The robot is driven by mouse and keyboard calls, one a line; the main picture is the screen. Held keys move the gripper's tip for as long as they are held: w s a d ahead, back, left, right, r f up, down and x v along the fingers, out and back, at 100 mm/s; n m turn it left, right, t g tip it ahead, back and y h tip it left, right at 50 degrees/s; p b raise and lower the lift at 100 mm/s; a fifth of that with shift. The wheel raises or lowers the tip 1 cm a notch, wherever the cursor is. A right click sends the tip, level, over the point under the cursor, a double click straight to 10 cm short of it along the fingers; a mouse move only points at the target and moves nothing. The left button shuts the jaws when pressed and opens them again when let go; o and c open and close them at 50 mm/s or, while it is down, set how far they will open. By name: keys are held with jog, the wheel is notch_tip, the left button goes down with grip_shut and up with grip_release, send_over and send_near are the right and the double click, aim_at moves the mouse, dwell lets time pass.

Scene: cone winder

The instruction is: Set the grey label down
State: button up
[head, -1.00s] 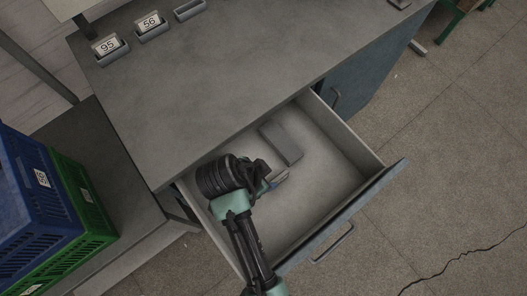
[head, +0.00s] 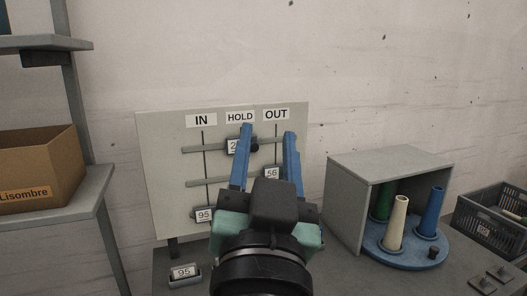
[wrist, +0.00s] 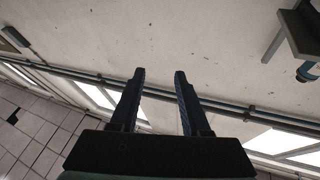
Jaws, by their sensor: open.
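My gripper (head: 268,130) is raised in front of the board in the head view, its two blue fingers apart and nothing between them. The wrist view also shows the gripper (wrist: 159,72) open and empty. The pale board (head: 168,150) has columns IN, HOLD and OUT. A label starting with 2 (head: 232,147) is on its upper rail under HOLD, partly hidden by a finger. A label 56 (head: 271,173) is under OUT, and a label 95 (head: 203,215) is low under IN. I cannot make out a label that is clearly grey.
A small holder with a 95 card (head: 184,272) stands on the bench. To the right are a grey open box (head: 345,200), a blue round base (head: 431,250) with several coloured cones, and a dark crate (head: 487,222). A cardboard box (head: 38,165) sits on the left shelf.

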jog(key=s+r+n+t, duration=0.3)
jog(key=s+r+t, duration=0.2)
jog(key=s+r, duration=0.4)
notch_tip(320, 180, up, 3)
jog(key=shift+a+r+y, duration=0.1)
jog(key=shift+a+y, duration=0.1)
jog(key=shift+y, duration=0.2)
jog(key=shift+r+p, duration=0.65)
jog(key=shift+p, duration=0.1)
